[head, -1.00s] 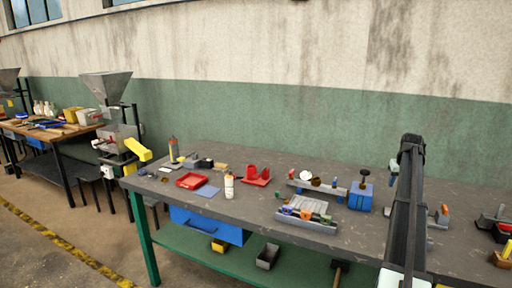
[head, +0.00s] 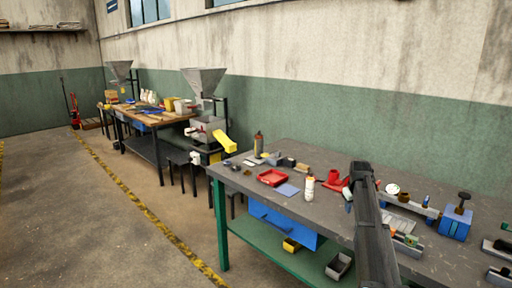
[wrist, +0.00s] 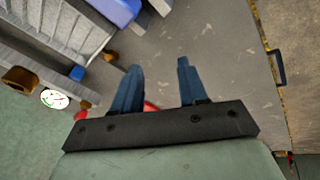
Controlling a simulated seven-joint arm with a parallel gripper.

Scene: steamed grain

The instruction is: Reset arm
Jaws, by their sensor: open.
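My gripper (wrist: 157,82) shows in the wrist view with its two blue-grey fingers apart and nothing between them. Beyond the fingers is the bare grey top of the workbench (wrist: 215,45). In the head view my dark arm stands in front of the workbench (head: 290,222) at the right of centre. The fingers are not visible in the head view.
On the bench are a red tray (head: 272,178), a blue sheet (head: 288,190), a white bottle (head: 309,189), a red fixture (head: 334,178) and a blue block (head: 455,224). A wooden table (head: 150,116) and a hopper machine (head: 205,85) stand further left. Open floor lies at left.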

